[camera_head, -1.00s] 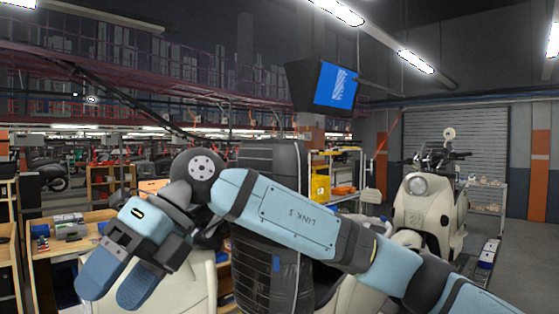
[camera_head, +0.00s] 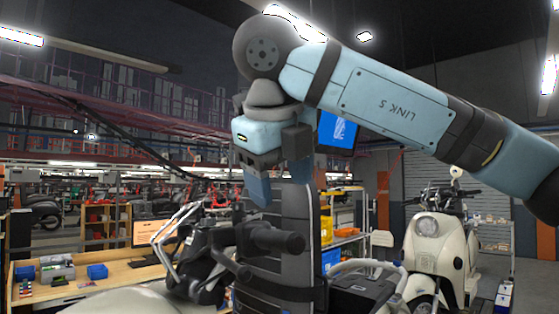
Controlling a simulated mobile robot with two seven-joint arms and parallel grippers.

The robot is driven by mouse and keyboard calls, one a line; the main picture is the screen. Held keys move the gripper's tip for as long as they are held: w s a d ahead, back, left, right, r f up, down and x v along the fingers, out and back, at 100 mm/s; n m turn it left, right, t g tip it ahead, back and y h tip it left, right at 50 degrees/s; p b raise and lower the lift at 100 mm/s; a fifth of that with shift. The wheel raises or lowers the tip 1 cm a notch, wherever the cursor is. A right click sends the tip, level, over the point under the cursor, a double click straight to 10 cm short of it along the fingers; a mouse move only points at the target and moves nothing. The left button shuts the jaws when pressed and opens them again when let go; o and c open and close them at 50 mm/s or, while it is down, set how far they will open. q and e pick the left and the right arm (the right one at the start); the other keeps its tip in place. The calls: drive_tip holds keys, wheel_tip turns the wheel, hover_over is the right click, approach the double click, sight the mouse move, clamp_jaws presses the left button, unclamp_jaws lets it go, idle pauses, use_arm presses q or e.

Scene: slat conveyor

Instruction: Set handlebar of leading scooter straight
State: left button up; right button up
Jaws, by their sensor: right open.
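In the head view a cream scooter (camera_head: 130,302) stands close in front of me, its body cut off by the lower edge. Its dark handlebar (camera_head: 207,262) has silver levers at the left and a black grip (camera_head: 275,239) pointing right; the bar looks turned at an angle. My right gripper (camera_head: 262,192) hangs above the handlebar with its blue fingers pointing down. It is open and empty, apart from the grip. My left gripper is out of view.
A second cream scooter (camera_head: 428,250) stands at the right, facing me. A wooden workbench (camera_head: 110,284) with blue bins is at the left. A tall dark ribbed shape (camera_head: 300,255) stands just behind the grip. A shelf (camera_head: 348,237) with yellow bins is farther back.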

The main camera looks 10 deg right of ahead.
sight(286, 234)
drive_tip(key=p+x, duration=0.1)
drive_tip(key=x, duration=1)
drive_tip(key=shift+p, duration=0.3)
drive_tip(key=shift+r, duration=0.1)
drive_tip(key=shift+c, duration=0.5)
drive_tip(key=c, duration=0.9)
drive_tip(key=shift+w+d+f+n+b, duration=0.15)
drive_tip(key=shift+d+f+n+b, duration=0.15)
drive_tip(key=shift+d+f+b, duration=0.55)
drive_tip(key=shift+c, duration=0.2)
drive_tip(key=shift+w+d+f+n+t+y+b, duration=0.1)
drive_tip(key=shift+w+d+n+t+y+b, duration=0.25)
drive_tip(key=shift+d+y+b, duration=0.45)
drive_tip(key=shift+a+h, duration=0.1)
drive_tip(key=shift+h, duration=0.3)
